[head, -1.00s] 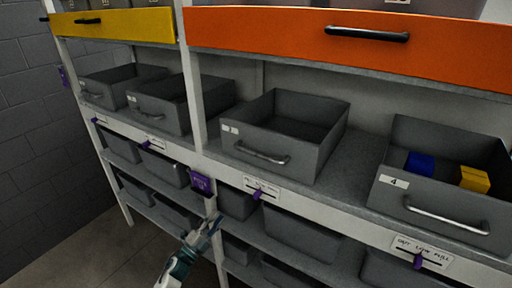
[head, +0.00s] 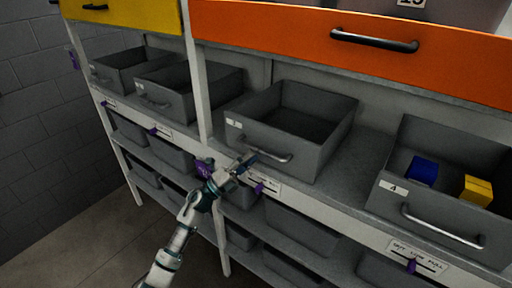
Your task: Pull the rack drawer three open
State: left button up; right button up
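The grey drawer (head: 320,140) in the middle of the shelf, left of the drawer labelled 4, has small white labels too blurred to read and looks empty. Its silver handle (head: 274,157) is on its front face. My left gripper (head: 246,161) reaches up from below to the left end of this handle. I cannot tell whether it touches the handle or whether its fingers are open. My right gripper is not in view.
Drawer 4 (head: 388,196) stands to the right with a blue block (head: 423,170) and a yellow block (head: 477,190) inside. An orange drawer (head: 290,34) is above. Purple clips (head: 259,188) line the shelf edge. More grey bins (head: 300,230) sit below.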

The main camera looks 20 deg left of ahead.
aim_at(256, 151)
pick_arm(q)
jog(key=x, duration=0.4)
jog(key=shift+s+d+p, duration=0.2)
jog(key=shift+d+p, duration=0.1)
jog(key=shift+d, duration=0.25)
jog(key=shift+w, duration=0.1)
jog(key=shift+a, duration=0.3)
jog(key=shift+a+f, duration=0.1)
jog(key=shift+a, duration=0.65)
jog(key=shift+c, duration=1.4)
grip_shut()
jog(key=shift+d, duration=0.25)
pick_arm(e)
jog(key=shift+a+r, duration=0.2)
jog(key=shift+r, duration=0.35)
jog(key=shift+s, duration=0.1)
